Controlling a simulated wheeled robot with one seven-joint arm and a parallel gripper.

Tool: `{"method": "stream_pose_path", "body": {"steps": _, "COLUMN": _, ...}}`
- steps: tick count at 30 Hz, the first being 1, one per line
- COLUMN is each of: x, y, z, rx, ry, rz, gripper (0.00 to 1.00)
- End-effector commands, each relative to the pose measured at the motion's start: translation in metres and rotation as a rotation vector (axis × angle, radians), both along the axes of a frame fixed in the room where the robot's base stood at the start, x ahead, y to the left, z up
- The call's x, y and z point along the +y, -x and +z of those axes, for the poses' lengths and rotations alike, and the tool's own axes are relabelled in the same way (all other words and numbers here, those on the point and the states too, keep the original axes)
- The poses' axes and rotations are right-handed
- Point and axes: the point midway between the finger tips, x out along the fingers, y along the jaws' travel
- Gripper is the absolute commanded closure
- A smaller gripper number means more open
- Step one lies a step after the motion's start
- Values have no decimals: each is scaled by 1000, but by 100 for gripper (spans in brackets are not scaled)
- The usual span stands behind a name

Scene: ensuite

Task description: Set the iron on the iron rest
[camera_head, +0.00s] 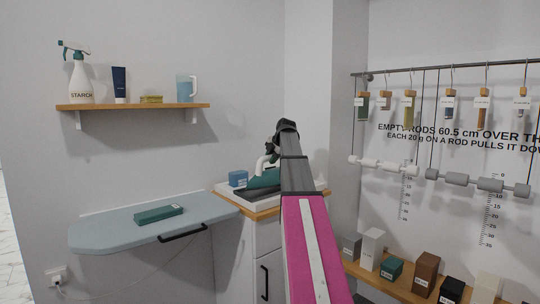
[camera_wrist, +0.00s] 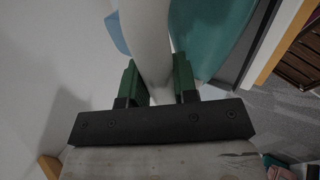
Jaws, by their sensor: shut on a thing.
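The iron has a teal body (camera_head: 265,179) and a white handle (camera_head: 260,165); it is over a pale tray-like base (camera_head: 232,193) on the cabinet top. I cannot tell whether it touches that base, or whether the base is the iron rest. My gripper (camera_head: 270,151) is at the handle, partly hidden by my arm. In the wrist view, the green fingers of my gripper (camera_wrist: 157,78) are shut on the white handle (camera_wrist: 147,35), one on each side. The teal body (camera_wrist: 208,35) lies beyond, to the right.
The ironing board (camera_head: 205,208) at left carries a dark green flat block (camera_head: 158,214). A shelf (camera_head: 135,106) with bottles hangs above. Hanging rods and a low shelf with several boxes (camera_head: 391,268) stand at right.

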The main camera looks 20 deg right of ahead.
Motion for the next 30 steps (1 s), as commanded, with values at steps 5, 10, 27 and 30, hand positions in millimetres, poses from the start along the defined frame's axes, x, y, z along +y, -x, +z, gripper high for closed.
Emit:
{"method": "stream_pose_path", "body": {"steps": 5, "x": 0, "y": 0, "z": -20, "rx": -2, "ry": -1, "rz": 0, "gripper": 100}}
{"method": "stream_pose_path", "body": {"steps": 10, "x": 0, "y": 0, "z": -22, "rx": -3, "ry": 0, "rz": 0, "gripper": 100}}
{"method": "stream_pose_path", "body": {"steps": 27, "x": 0, "y": 0, "z": -24, "rx": 0, "ry": 0, "rz": 0, "gripper": 47}}
{"method": "stream_pose_path", "body": {"steps": 30, "x": 0, "y": 1, "z": -21, "rx": 0, "ry": 1, "rz": -1, "gripper": 47}}
